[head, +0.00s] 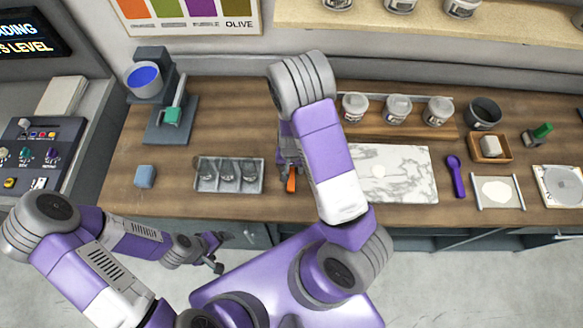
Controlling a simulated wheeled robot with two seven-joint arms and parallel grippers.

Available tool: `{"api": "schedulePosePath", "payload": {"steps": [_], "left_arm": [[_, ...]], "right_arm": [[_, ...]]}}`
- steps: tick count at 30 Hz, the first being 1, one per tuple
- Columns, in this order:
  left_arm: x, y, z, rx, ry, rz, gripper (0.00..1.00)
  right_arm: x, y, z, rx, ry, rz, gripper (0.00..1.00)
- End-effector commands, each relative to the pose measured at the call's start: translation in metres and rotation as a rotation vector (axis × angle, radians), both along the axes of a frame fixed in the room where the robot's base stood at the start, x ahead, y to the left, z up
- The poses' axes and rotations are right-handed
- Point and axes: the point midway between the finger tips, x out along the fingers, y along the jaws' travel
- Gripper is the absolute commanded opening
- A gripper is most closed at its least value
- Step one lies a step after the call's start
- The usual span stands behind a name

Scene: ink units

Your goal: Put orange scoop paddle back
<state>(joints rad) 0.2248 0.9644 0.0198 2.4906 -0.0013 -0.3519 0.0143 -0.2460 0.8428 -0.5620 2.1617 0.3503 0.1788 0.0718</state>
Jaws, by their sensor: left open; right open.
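An orange piece (291,182), apparently the scoop paddle, shows at the front of the wooden counter, between the grey tray and the marble slab. Most of it is hidden by my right arm and gripper. My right gripper (289,164) is open, pointing down right at the orange piece; I cannot tell whether they touch. My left gripper (217,254) is open and empty, low in front of the counter edge. A purple scoop paddle (456,176) lies on the counter to the right of the marble slab.
A grey sectioned tray (200,185) lies left of my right gripper, and a marble slab (405,188) right. A blue cube (145,176) and a stand with a blue-filled cup (145,80) are at left. Several jars (397,108) stand behind the slab.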

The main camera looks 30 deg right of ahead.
Motion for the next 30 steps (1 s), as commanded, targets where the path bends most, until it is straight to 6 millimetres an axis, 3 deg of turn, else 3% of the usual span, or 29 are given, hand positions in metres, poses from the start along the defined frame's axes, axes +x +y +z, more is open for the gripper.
{"api": "schedulePosePath", "payload": {"steps": [9,15,21,30], "left_arm": [[0.0,0.0,0.011,0.0,0.0,0.0,0.88],[0.0,0.0,0.017,0.0,0.0,0.0,0.88],[0.0,0.0,0.019,0.0,0.0,0.0,0.88],[0.0,0.0,0.019,0.0,0.0,0.0,0.88]], "right_arm": [[0.001,0.001,0.07,0.002,-0.007,0.003,0.51],[0.001,0.001,0.102,0.001,-0.003,0.002,0.51],[0.0,0.001,0.113,0.001,-0.001,0.0,0.51],[0.0,0.0,0.113,0.001,0.0,0.0,0.51]]}}
